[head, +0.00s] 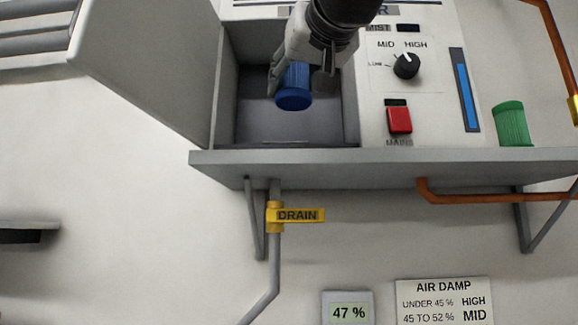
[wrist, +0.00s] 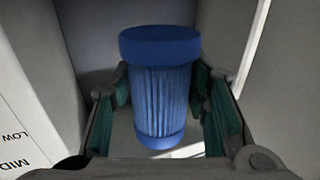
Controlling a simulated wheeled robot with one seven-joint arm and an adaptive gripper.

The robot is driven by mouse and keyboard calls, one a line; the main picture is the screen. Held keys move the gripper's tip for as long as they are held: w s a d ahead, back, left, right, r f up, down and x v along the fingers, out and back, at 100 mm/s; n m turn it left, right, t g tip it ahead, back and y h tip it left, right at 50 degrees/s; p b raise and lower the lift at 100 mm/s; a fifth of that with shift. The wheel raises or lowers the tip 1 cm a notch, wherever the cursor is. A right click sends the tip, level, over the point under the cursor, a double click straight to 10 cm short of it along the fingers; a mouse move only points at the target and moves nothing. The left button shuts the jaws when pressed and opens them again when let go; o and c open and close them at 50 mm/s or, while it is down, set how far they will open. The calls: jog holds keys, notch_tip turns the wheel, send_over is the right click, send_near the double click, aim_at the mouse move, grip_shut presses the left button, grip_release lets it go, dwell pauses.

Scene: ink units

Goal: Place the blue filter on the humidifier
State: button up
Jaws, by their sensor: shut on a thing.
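The blue filter (head: 294,88) is a ribbed cylinder with a wider cap at one end. My gripper (head: 303,72) is shut on it and holds it at the open bay (head: 235,95) of the humidifier (head: 440,75). In the wrist view the blue filter (wrist: 162,90) sits between the two green-padded fingers of my gripper (wrist: 168,105). In the head view the blue filter appears above the bay floor, with its lower end clear of it. My gripper and arm hide the top of the bay and the filter's upper end.
The bay door (head: 145,60) stands open on the left. A green filter (head: 511,124) stands at the right on the grey shelf (head: 380,170). The panel holds a knob (head: 406,66) and a red switch (head: 399,120). A yellow drain handle (head: 296,215) is below the shelf.

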aim_at(309, 97)
jog(key=x, duration=0.3)
jog(key=p+x, duration=0.1)
jog(key=x, duration=0.2)
jog(key=d+x, duration=0.1)
jog(key=x, duration=0.2)
jog(key=shift+w+f+p, duration=0.2)
jog(key=shift+f+p, duration=0.15)
jog(key=shift+f, duration=1.8)
jog(key=shift+f, duration=0.15)
jog(key=o, duration=1.2)
jog(key=shift+w, duration=0.1)
jog(key=shift+o, duration=0.2)
jog(key=shift+r, duration=0.2)
jog(key=b+v, duration=0.2)
jog(key=v, duration=1)
jog(key=shift+d, duration=0.1)
